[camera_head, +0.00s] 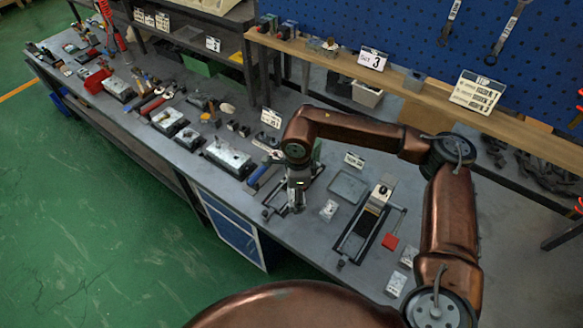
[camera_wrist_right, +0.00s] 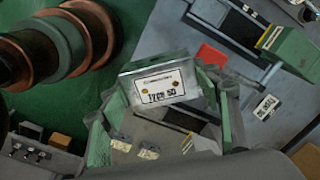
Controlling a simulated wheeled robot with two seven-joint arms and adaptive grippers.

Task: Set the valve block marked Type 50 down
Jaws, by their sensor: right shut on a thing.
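The valve block marked Type 50 (camera_wrist_right: 160,88) is a grey metal block with a white label, seen in the right wrist view. My right gripper (camera_wrist_right: 163,112) has its green-padded fingers shut on it, one at each side. In the head view my right gripper (camera_head: 297,203) points down over a black-railed fixture (camera_head: 268,212) on the bench; the block is mostly hidden there. Dark rails of the fixture (camera_wrist_right: 190,124) show below the block in the wrist view. I cannot tell whether the block touches it. My left gripper is not in view.
A second railed fixture (camera_head: 352,240) stands to the right, with a red square (camera_head: 390,241) beside it. A shallow grey tray (camera_head: 348,186) lies between them. Other blocks (camera_head: 228,155) and tools crowd the bench to the left. A wooden shelf (camera_head: 420,92) runs behind.

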